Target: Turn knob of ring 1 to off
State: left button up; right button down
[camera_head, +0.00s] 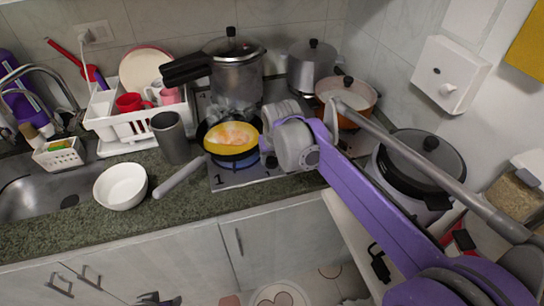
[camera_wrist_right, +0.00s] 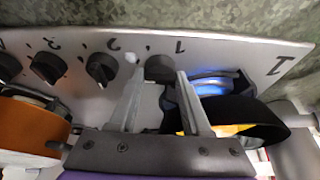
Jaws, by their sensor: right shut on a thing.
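The knob of ring 1 (camera_wrist_right: 160,68) is a dark round knob on the silver stove panel (camera_wrist_right: 235,52), beside a small printed 1. My right gripper (camera_wrist_right: 159,74) has its two fingers on either side of this knob and is shut on it. A blue flame (camera_wrist_right: 208,85) burns on ring 1, close to the fingers. A frying pan (camera_head: 206,134) with yellow and orange food sits on ring 1.
The knobs of ring 2 (camera_wrist_right: 102,69) and ring 3 (camera_wrist_right: 47,69) are close beside the fingers. An orange pot (camera_head: 362,119) and tall steel pots (camera_head: 237,80) stand on the stove. A white bowl (camera_head: 120,187) and dark cup (camera_head: 170,140) are to the left.

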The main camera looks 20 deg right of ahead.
jog(key=shift+n, duration=0.3)
jog(key=n+y, duration=0.1)
jog(key=n, duration=0.1)
jog(key=n+p, duration=0.1)
jog(key=n, duration=0.1)
jog(key=shift+w+d+r+y, duration=0.1)
jog(key=shift+d+y, duration=0.1)
jog(key=shift+y, duration=0.2)
jog(key=n+g+y+p, duration=0.1)
jog(key=n, duration=0.3)
jog(key=shift+n+p, duration=0.3)
jog(key=shift+p, duration=0.1)
jog(key=n, duration=0.2)
jog(key=n+g+y+p, duration=0.1)
jog(key=n, duration=0.1)
jog(key=shift+w+d+g, duration=0.1)
jog(key=shift+w+g, duration=0.05)
jog(key=shift+g, duration=0.15)
jog(key=shift+n+g+y+p, duration=0.4)
jog(key=shift+n+g+p, duration=0.2)
jog(key=shift+n, duration=1.2)
jog(key=shift+c, duration=1.8)
grip_release()
